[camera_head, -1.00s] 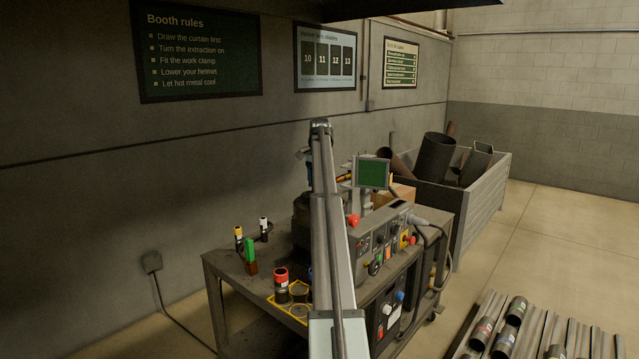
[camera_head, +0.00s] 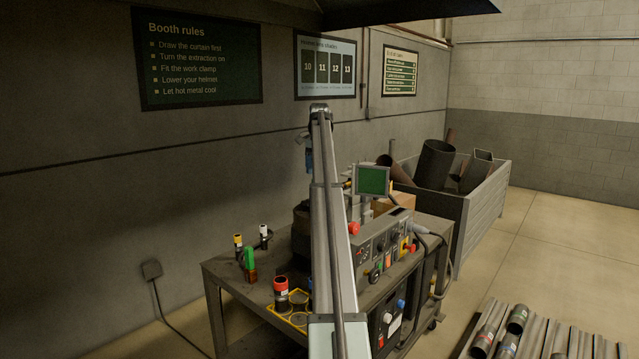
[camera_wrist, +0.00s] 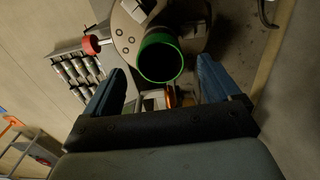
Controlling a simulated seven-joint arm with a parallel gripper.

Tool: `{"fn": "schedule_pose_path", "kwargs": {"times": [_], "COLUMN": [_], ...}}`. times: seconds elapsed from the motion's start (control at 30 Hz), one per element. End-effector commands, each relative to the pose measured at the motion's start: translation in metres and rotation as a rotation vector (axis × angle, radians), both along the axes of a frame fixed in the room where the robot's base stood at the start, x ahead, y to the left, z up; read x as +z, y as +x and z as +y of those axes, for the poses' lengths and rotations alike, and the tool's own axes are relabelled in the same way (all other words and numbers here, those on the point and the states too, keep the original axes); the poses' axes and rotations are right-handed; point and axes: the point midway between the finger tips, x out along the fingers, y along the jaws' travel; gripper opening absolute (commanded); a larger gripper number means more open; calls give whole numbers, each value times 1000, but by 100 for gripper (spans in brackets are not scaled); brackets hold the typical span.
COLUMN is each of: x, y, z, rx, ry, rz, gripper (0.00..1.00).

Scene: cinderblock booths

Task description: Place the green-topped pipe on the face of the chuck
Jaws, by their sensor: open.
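The green-topped pipe (camera_wrist: 160,60) shows in the wrist view as an open, hollow tube with a bright green rim. It lies between and just beyond the tips of my gripper (camera_wrist: 161,67), whose two blue fingers are apart, with gaps on both sides. The chuck (camera_wrist: 122,22) is a round, beige-grey face with dark holes, just beyond the pipe and partly covered by it. I cannot tell whether the pipe's foot touches the chuck. In the head view, my arm hides the pipe, the chuck face and the fingers.
A grey welding table (camera_head: 228,289) carries a green-and-brown item (camera_head: 250,264), a red-topped can (camera_head: 281,292) in a yellow-edged rack, and a control box (camera_head: 379,248) with knobs. A scrap bin (camera_head: 483,215) stands behind. Several pipes (camera_head: 517,319) lie at lower right.

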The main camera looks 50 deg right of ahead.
Motion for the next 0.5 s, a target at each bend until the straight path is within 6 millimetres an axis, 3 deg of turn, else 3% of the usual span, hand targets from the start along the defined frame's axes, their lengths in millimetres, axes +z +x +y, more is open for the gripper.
{"fn": "schedule_pose_path", "kwargs": {"times": [0.2,0.5], "x": [30,42], "y": [1,0], "z": [-1,0], "rx": [0,0], "ry": [-1,-1], "rz": [-1,-1], "gripper": [90,90]}}
